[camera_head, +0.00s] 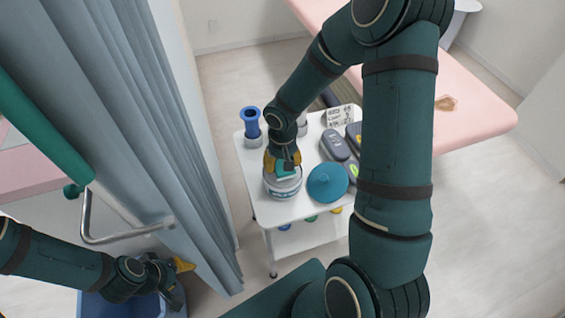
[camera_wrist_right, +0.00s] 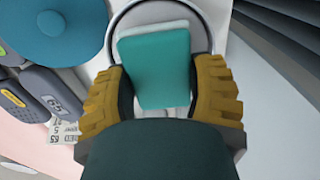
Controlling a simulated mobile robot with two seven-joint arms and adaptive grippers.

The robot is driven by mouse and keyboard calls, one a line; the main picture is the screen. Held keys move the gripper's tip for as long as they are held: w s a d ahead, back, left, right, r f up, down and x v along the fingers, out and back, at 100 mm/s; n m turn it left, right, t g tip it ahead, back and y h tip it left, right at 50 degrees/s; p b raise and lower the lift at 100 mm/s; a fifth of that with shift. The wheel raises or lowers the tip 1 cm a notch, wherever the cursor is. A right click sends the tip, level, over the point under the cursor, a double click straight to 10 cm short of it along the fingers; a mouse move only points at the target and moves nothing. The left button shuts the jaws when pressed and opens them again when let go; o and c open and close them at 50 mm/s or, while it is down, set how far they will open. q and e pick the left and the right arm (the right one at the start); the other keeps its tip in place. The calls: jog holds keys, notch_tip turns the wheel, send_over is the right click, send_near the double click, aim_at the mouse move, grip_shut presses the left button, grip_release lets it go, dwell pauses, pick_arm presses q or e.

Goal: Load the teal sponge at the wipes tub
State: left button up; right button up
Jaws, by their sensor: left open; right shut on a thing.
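The teal sponge (camera_wrist_right: 160,68) is a flat block with a paler far edge, held between the yellow fingers of my right gripper (camera_wrist_right: 158,95). In the head view my right gripper (camera_head: 283,163) is shut on it over the mouth of the wipes tub (camera_head: 283,190), a white round tub on the trolley. The tub's dark rim shows behind the sponge in the right wrist view (camera_wrist_right: 118,22). I cannot tell how deep the sponge is in the tub. My left gripper (camera_head: 184,277) is open and empty at the lower left, away from the trolley, above a blue bin.
A teal round lid (camera_head: 327,183) lies right of the tub on the white trolley (camera_head: 297,209). A blue holder (camera_head: 250,122), grey devices (camera_head: 335,144) and a printed card (camera_head: 340,115) stand behind. A curtain (camera_head: 150,120) hangs left; a pink couch (camera_head: 470,100) is at right.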

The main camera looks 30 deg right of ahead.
jog(key=shift+r+p, duration=1.5)
jog(key=shift+r, duration=0.95)
